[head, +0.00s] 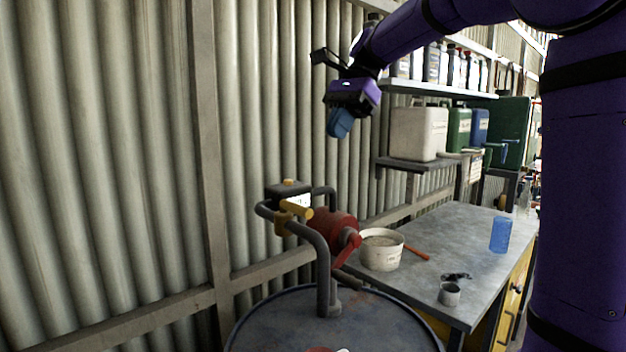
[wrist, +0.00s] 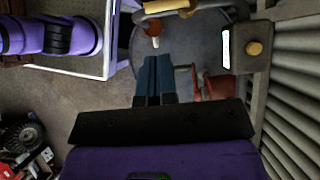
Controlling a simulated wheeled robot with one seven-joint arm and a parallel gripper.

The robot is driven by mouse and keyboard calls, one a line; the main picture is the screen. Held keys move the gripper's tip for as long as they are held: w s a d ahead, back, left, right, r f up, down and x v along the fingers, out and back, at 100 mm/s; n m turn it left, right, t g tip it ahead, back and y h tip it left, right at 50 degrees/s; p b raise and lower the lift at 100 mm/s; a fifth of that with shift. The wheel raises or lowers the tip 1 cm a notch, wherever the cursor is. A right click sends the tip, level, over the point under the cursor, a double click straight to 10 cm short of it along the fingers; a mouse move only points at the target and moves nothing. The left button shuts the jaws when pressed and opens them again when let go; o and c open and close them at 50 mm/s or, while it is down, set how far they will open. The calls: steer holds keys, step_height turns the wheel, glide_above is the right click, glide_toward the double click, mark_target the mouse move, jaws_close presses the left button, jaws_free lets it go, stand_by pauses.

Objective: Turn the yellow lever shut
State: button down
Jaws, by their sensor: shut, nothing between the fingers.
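The yellow lever (head: 298,209) sits on a yellow valve body on the grey bent pipe (head: 322,262) above a dark drum (head: 265,318). It points to the right and slightly toward the camera. A yellow part of the valve shows at the top edge of the wrist view (wrist: 186,11), partly cut off. My gripper (head: 339,124) is above and to the right of the lever in the head view, apart from it. Its blue fingers point down, together and empty; they also show in the wrist view (wrist: 155,64) over the drum top.
A red crank pump (head: 333,230) and a meter box (head: 288,192) with a yellow knob stand beside the valve. A workbench (head: 450,235) on the right holds a white bucket (head: 381,250), a blue container (head: 500,235) and a cup (head: 450,294). A corrugated wall (head: 110,150) is behind.

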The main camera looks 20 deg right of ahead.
mark_target(300, 206)
steer(key=x, duration=1.3)
steer(key=shift+a+f, duration=0.25)
steer(key=shift+f, duration=0.1)
steer(key=shift+s+a+m+t, duration=0.3)
steer(key=shift+m+t, duration=0.2)
steer(key=shift+m, duration=0.2)
steer(key=shift+s+a+m+t, duration=0.15)
steer(key=shift+a+m+t, duration=0.15)
steer(key=shift+m, duration=0.3)
steer(key=shift+s+a+m+t, duration=0.1)
steer(key=shift+a+m+t, duration=0.1)
steer(key=shift+m+t, duration=0.3)
steer(key=a+m+t, duration=0.1)
steer(key=m, duration=0.2)
steer(key=a+m+t+h, duration=0.1)
steer(key=a+m+t, duration=0.1)
steer(key=m, duration=0.1)
steer(key=w+a+m+t, duration=0.1)
steer(key=a+m, duration=0.1)
steer(key=shift+m+h, duration=0.3)
steer(key=shift+m, duration=0.1)
steer(key=shift+d, duration=0.15)
steer(key=shift+w+d, duration=0.45)
steer(key=shift+d, duration=0.1)
